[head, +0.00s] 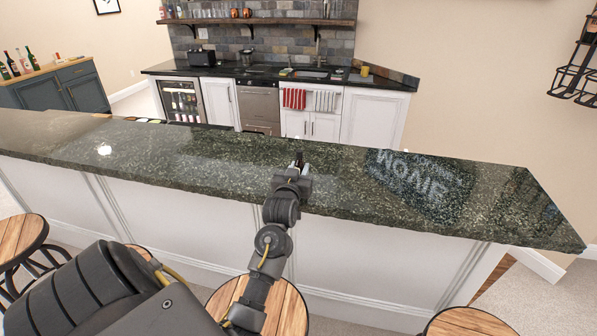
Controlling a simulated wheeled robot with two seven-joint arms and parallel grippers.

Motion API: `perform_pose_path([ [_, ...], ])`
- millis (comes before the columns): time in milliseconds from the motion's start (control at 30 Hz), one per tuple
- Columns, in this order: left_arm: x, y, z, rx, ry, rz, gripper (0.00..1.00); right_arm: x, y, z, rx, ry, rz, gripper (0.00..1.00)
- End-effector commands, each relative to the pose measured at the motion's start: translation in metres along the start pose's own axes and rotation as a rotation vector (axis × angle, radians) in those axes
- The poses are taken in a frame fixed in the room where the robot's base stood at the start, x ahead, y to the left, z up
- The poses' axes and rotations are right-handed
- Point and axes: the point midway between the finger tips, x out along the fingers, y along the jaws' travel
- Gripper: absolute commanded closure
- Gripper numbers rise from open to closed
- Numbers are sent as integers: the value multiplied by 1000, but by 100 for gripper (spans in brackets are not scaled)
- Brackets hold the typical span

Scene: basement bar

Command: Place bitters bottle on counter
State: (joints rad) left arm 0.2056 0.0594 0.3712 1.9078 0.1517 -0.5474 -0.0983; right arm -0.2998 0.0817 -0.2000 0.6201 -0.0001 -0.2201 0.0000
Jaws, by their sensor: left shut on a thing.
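The dark green granite counter (210,165) runs across the middle of the view. My left arm reaches up from the bottom, and its gripper (298,168) is over the counter near its front edge. The gripper is shut on the bitters bottle (299,157), which shows only as a small dark shape with a narrow top. The gripper hides most of the bottle. I cannot tell whether the bottle's base touches the counter. My right gripper is not in view.
The counter is clear to both sides of my gripper, with glare and reflections. Wooden stools (285,308) stand in front of it. Behind are a back counter with a sink (310,74), a striped red towel (294,98), and a side cabinet with several bottles (30,58).

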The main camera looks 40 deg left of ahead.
Motion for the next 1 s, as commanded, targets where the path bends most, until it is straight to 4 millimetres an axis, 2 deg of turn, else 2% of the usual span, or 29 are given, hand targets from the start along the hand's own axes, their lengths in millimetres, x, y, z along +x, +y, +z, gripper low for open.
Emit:
perform_pose_path([
  [33,0,-1,3,0,-4,-1,96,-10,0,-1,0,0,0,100],
  [100,0,-1,11,-1,-2,-1,96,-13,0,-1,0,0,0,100],
  [533,0,-1,20,-1,2,0,96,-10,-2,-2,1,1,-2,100],
  [567,0,-1,20,-1,2,0,68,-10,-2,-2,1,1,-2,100],
  [700,0,-1,19,-1,2,-1,50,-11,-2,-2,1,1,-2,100],
  [1000,0,-1,17,-1,3,-1,50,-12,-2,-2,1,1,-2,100],
])
